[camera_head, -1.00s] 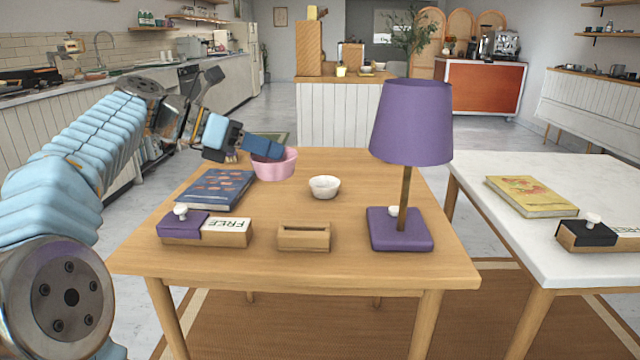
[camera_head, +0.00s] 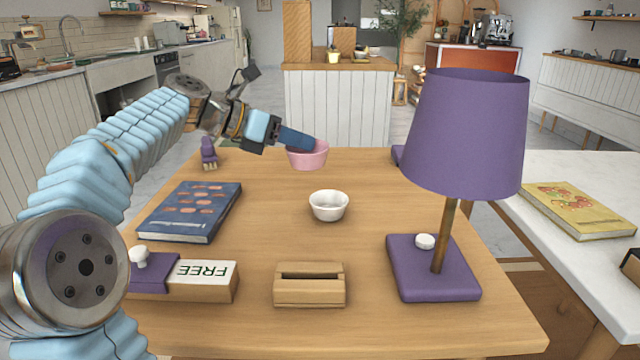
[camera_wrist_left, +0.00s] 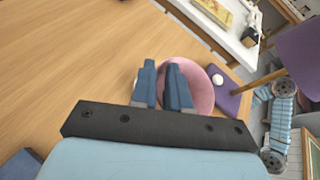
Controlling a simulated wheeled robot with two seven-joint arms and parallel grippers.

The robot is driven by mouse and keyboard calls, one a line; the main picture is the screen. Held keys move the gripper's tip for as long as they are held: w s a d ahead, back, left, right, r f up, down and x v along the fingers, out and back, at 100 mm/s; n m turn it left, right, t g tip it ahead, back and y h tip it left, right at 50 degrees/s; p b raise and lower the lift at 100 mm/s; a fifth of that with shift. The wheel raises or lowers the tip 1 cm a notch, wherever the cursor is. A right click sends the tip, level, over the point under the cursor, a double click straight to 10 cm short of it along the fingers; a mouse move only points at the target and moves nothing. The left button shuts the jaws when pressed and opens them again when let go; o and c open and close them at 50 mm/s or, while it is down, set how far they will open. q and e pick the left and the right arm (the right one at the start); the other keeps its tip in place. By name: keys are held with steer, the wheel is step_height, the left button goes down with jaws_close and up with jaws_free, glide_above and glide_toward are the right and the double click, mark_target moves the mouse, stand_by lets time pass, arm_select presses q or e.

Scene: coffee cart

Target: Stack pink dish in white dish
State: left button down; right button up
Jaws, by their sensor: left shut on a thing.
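The pink dish (camera_head: 308,158) is in my left gripper (camera_head: 307,143), which is shut on its rim. In the head view the dish appears above and slightly left of the white dish, apart from it. The white dish (camera_head: 329,206) is a small bowl, upright and empty, on the wooden table. In the left wrist view the pink dish (camera_wrist_left: 200,93) shows behind the fingers (camera_wrist_left: 163,85); I cannot make out the white dish there. My right gripper is not in view.
A purple lamp (camera_head: 465,130) stands right of the white dish. A blue book (camera_head: 190,210), a FREE box (camera_head: 207,281) and a slotted wooden block (camera_head: 309,291) lie left and in front. A purple brush (camera_head: 208,152) is at back left. Table (camera_head: 268,215) around the white dish is clear.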

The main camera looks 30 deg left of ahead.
arm_select(q)
steer(key=w+f, duration=0.1)
steer(key=w+d+f, duration=0.1)
steer(key=f, duration=0.1)
steer(key=w+f+b, duration=0.1)
steer(key=shift+w+d+f, duration=0.15)
steer(key=shift+d+f, duration=0.2)
steer(key=shift+d, duration=0.05)
steer(key=b, duration=0.2)
glide_above(320, 199)
step_height(320, 199, down, 4)
steer(key=shift+f, duration=0.1)
steer(key=shift+f, duration=0.1)
steer(key=shift+f, duration=0.5)
steer(key=c, duration=1.1)
jaws_free()
steer(key=shift+f, duration=0.1)
